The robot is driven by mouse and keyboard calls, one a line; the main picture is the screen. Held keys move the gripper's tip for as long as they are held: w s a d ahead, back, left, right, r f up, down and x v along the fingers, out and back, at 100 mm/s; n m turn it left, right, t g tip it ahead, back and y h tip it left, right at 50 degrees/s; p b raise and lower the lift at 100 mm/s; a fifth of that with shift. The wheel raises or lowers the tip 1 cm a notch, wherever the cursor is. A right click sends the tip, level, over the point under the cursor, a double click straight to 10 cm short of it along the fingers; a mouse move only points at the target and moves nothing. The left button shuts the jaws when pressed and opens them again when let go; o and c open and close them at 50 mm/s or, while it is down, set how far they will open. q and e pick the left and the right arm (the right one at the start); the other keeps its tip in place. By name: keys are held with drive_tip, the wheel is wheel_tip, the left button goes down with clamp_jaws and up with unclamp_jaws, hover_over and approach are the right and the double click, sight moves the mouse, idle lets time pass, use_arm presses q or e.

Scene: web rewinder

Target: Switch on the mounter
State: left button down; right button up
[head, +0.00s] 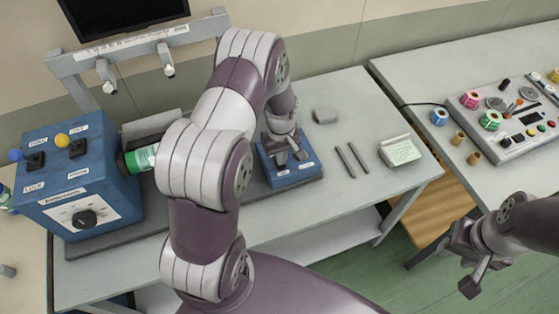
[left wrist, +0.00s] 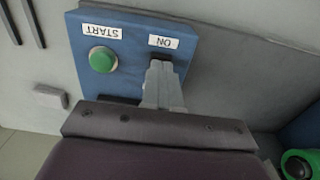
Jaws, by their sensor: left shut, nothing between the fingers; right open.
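A small blue control box (head: 300,170) stands on the grey table below my left gripper (head: 288,152). In the left wrist view the same blue box (left wrist: 85,50) has a round green button (left wrist: 103,60) by a START label and an ON label (left wrist: 163,42); both labels appear upside down. My left gripper (left wrist: 160,72) is shut with nothing held, its fingertips just by the ON label. Whatever switch sits there is hidden behind the fingers, and I cannot tell if they touch it. My right gripper (head: 470,262) is open and empty, away over the floor at the right.
A larger blue machine (head: 100,185) with a dial, blue and yellow knobs and a LOCK label stands at left, beside a green roll (head: 140,158). A grey block (head: 325,115), two dark rods (head: 352,158) and a pale pad (head: 400,151) lie right of the box. A control panel (head: 525,120) is on the right table.

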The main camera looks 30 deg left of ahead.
use_arm(q)
drive_tip(key=shift+f+b, duration=0.5)
drive_tip(key=shift+f, duration=0.3)
drive_tip(key=shift+s, duration=0.1)
wheel_tip(320, 180, up, 7)
drive_tip(key=p, duration=0.6)
drive_tip(key=shift+r, duration=0.1)
idle(0.4)
